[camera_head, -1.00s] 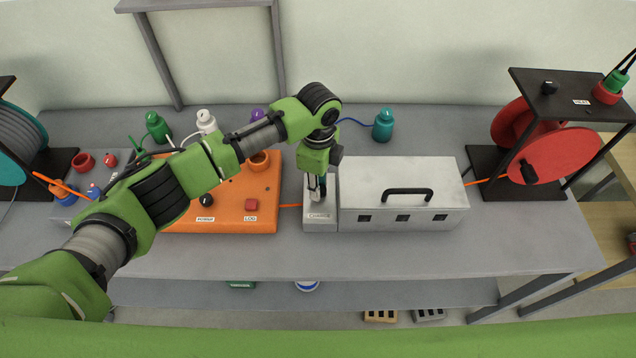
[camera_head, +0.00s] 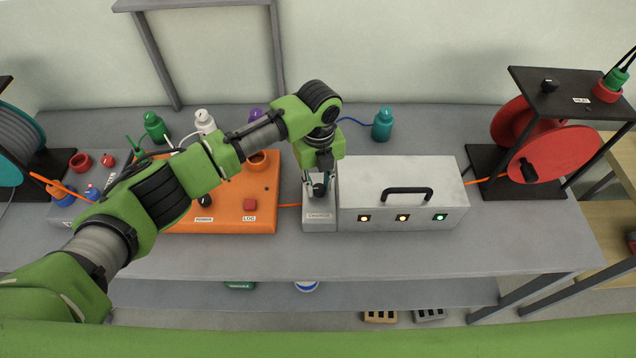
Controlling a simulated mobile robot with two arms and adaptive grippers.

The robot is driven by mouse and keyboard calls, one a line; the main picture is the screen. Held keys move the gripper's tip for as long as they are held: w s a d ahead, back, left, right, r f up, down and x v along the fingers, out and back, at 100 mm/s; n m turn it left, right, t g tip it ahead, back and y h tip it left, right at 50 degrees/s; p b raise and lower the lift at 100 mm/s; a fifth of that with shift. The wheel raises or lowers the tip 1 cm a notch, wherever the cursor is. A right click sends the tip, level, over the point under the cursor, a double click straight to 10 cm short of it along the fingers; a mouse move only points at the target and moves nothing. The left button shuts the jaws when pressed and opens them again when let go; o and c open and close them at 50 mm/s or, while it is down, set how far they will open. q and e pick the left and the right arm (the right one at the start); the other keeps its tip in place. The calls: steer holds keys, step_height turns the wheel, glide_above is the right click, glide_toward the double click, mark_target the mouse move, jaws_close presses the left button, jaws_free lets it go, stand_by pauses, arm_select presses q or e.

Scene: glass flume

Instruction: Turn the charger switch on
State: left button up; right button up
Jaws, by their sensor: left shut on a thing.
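The charger is a grey metal box (camera_head: 400,178) with a black handle, in the middle of the bench. Three small windows on its front are lit, two amber and one green. At its left end is a low switch block (camera_head: 319,223) with a "CHARGE" label. My left gripper (camera_head: 318,192) points down over this block and is shut on the charger switch, which the fingers mostly hide. I cannot make out the switch's exact angle. My right gripper is not in view.
An orange box (camera_head: 225,222) with a knob and a red button stands left of the charger. A red cable reel (camera_head: 560,150) is at the right, a teal bottle (camera_head: 382,125) behind. The bench's front strip (camera_head: 370,258) is clear.

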arm_select(q)
steer(key=shift+m, duration=0.6)
steer(key=o, duration=1.1)
steer(key=shift+n, duration=0.3)
